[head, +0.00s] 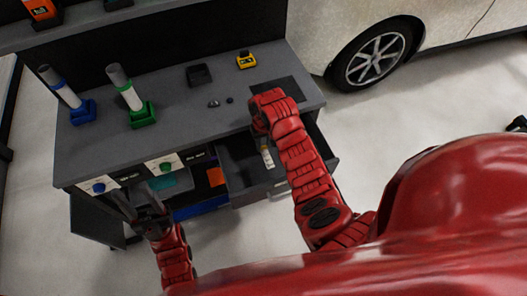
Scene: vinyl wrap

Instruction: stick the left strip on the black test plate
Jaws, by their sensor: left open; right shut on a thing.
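The black test plate (283,90) appears to be the dark flat panel at the right end of the bench, partly hidden by my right arm. My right gripper (262,135) is at the bench's front edge, above the open drawer. It is shut on a pale, yellow-marked item (267,157) hanging below it; its jaws are mostly hidden. My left gripper (132,197) is open and empty in front of the bench, below the white front labels. I cannot clearly make out a left strip; a white label with a blue disc (98,187) is at the front left.
Rolls stand in a blue holder (82,112) and a green holder (143,115) on the bench (180,110). A black box (199,75) and a yellow tool (246,60) lie further back. An open drawer (238,190) sticks out in front. A car stands behind right.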

